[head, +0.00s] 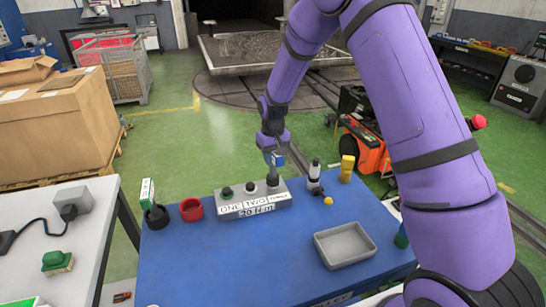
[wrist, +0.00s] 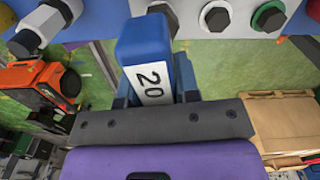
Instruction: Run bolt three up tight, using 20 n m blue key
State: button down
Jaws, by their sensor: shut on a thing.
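A grey block (head: 254,208) on the blue table carries three bolts in a row, with labels reading one, two, three and 20 N m. Bolt three (head: 272,180) is at the right end. My gripper (head: 273,148) is above it, shut on the blue key (head: 280,161). In the wrist view the blue key (wrist: 145,42) shows a white label reading 20. A grey round part (wrist: 163,13) at bolt three's place is partly hidden behind the key. Bolts two (wrist: 216,18) and one (wrist: 268,17) show to its right. I cannot tell whether the key touches bolt three.
A black and white tool (head: 314,174) and a yellow block (head: 347,167) stand right of the grey block. A red ring (head: 191,209) and a black ring (head: 157,217) lie left. A grey tray (head: 345,244) sits nearer. The table's near left is clear.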

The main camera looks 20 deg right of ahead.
jog(key=shift+m, duration=0.5)
jog(key=shift+m, duration=0.7)
jog(key=shift+m, duration=0.7)
jog(key=shift+m, duration=0.6)
